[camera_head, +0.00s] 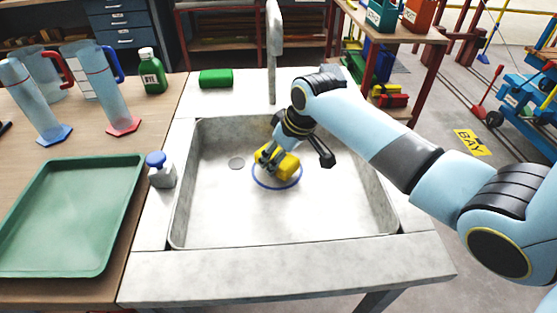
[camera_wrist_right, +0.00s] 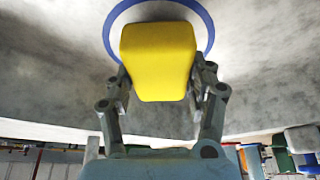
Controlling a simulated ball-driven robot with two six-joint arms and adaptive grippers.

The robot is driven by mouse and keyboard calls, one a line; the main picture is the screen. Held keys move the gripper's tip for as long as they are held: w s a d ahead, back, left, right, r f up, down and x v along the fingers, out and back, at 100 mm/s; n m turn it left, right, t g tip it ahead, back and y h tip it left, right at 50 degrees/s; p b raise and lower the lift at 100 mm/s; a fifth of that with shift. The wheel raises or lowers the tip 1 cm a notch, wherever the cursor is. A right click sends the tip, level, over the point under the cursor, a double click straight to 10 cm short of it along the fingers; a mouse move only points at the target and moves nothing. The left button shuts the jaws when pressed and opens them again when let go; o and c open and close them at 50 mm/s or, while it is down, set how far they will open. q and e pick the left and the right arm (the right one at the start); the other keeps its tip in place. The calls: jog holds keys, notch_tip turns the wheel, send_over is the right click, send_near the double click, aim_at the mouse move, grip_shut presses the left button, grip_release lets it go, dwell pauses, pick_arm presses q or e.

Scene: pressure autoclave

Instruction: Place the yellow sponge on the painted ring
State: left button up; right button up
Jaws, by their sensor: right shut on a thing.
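The yellow sponge (camera_head: 285,165) is between the fingers of my right gripper (camera_head: 268,160), which is shut on it. They are inside the grey sink, over the blue painted ring (camera_head: 277,187) on its floor. In the right wrist view the sponge (camera_wrist_right: 158,60) is held between both fingers of my right gripper (camera_wrist_right: 160,85), with the ring (camera_wrist_right: 207,25) behind it. I cannot tell whether the sponge touches the sink floor. My left gripper is not in view.
A tap (camera_head: 273,50) rises at the back. A green tray (camera_head: 120,185) lies at left.

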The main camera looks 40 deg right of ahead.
jog(key=shift+f, duration=0.7)
jog(key=o, duration=0.8)
jog(key=shift+f, duration=0.1)
jog(key=p+v, duration=0.1)
jog(key=v, duration=1.1)
jog(key=shift+p, duration=0.35)
